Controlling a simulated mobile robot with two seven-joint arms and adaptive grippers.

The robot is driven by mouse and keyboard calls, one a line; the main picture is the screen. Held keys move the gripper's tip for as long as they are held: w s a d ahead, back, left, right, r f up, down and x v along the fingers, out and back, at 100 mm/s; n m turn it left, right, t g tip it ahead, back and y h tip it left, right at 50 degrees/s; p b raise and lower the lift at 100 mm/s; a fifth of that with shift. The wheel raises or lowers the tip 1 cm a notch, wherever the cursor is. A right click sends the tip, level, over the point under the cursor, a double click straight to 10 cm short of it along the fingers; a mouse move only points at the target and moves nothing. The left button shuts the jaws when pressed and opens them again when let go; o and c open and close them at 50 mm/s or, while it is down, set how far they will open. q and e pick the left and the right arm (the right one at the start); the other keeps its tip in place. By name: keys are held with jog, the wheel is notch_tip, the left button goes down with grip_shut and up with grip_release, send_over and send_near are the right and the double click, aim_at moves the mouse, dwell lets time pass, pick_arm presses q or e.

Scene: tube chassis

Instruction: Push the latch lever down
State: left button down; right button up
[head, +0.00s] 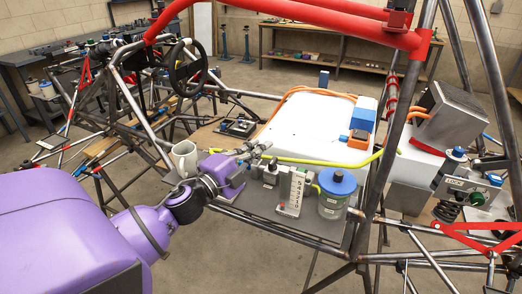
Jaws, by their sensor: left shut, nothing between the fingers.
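My left gripper (262,148) reaches in from the left on a purple arm and is shut and empty. Its fingertips are above the grey tray (262,208), near a small metal block with a dark knob (271,173). To the right of that block stands a pale upright plate with a number scale (292,190). A plate marked LOCK (452,182) sits at the far right, well away from the gripper. I cannot tell which of these small parts is the latch lever, or whether the gripper touches anything. My right gripper is not in view.
A mug (185,158) stands left of the gripper, and a blue-lidded jar (335,194) stands to its right. A yellow-green hose (318,162) runs behind the tray. Red tubes (320,18) cross above. Dark chassis tubes (285,236) border the tray in front.

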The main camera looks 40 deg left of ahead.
pick_arm(q)
jog(key=s+a+f+n+t+y+p, duration=0.1)
jog(key=a+n+t+y, duration=0.1)
jog(key=a+n, duration=0.4)
jog(key=shift+s+f+n, duration=0.15)
jog(key=shift+s+n, duration=0.05)
jog(key=shift+n, duration=1)
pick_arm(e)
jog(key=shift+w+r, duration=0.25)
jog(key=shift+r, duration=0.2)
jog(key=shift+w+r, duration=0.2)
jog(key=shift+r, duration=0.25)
pick_arm(q)
jog(key=shift+a+f+p, duration=0.1)
jog(key=shift+p, duration=0.2)
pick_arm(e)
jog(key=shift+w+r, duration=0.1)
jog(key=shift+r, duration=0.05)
